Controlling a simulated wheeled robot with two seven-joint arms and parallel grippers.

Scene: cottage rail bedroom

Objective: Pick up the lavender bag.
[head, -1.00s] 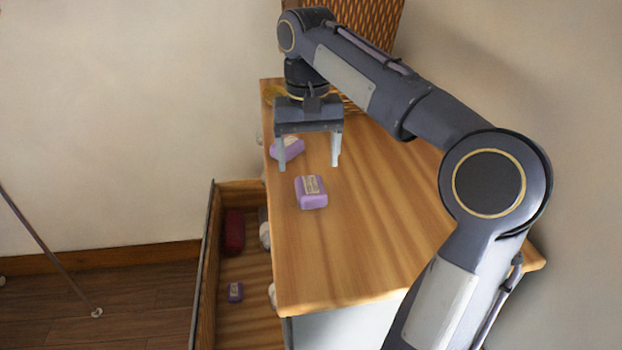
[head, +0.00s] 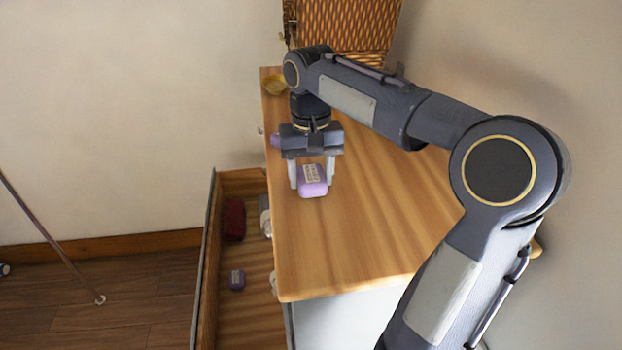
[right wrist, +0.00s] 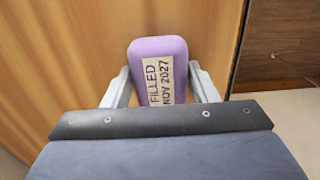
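A lavender bag (head: 313,188) with a pale label lies on the wooden top of the dresser. In the right wrist view the bag (right wrist: 158,52) is upright in the picture and its label reads "FILLED NOV 2027". My right gripper (head: 312,172) points down over it, with one finger on each side. In the right wrist view the fingers of this gripper (right wrist: 160,88) lie close against both sides of the bag and appear to grip it. The bag seems to rest on the top still. My left gripper is not in view.
Another purple item (head: 275,140) is mostly hidden behind my right gripper. An open drawer (head: 208,250) at the left holds a dark red item (head: 235,220) and a small purple item (head: 237,280). A yellow dish (head: 273,85) and woven basket (head: 345,30) are at the back.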

